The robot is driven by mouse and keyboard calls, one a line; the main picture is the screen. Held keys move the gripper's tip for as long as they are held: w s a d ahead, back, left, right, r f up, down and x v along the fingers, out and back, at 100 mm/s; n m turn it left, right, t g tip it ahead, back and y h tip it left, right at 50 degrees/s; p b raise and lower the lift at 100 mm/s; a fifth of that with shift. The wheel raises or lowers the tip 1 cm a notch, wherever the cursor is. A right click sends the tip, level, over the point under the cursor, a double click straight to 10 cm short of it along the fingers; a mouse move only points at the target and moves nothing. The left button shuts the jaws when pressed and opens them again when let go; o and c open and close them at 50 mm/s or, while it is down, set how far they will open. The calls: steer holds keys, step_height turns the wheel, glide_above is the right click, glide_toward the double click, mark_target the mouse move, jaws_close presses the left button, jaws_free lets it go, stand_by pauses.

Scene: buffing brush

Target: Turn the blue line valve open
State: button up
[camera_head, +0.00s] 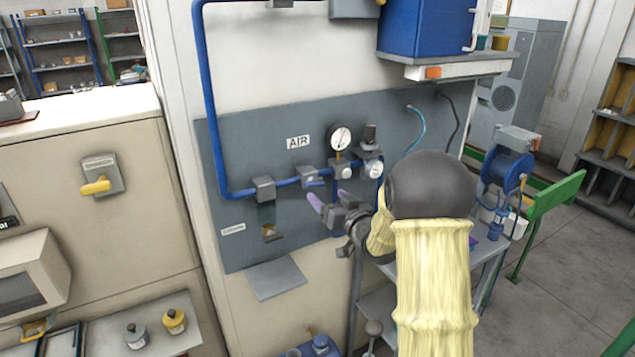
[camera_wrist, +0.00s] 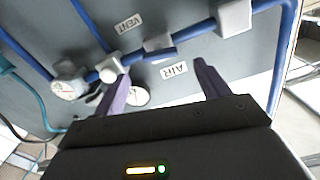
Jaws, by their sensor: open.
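The blue line (camera_head: 240,193) runs down the grey panel and then right across it, toward the gauges. A grey valve body (camera_head: 307,175) sits on its horizontal stretch, below the AIR label. In the wrist view, which is turned over, the valve (camera_wrist: 158,43) lies beyond my fingers, between the VENT and AIR labels.
A pressure gauge (camera_head: 340,138) and regulator (camera_head: 370,150) stand right of the valve. A grey block (camera_head: 264,188) sits on the line to the left. A blue box (camera_head: 427,25) on a shelf overhangs at upper right. A tilted grey plate (camera_head: 275,278) is below the panel.

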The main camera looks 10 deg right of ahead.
mark_target(316, 186)
steer(key=p+x, duration=0.2)
steer(key=x, duration=0.4)
steer(key=shift+w+a, duration=0.1)
steer(key=shift+w, duration=0.25)
steer(key=shift+f, duration=0.1)
steer(key=c, duration=1)
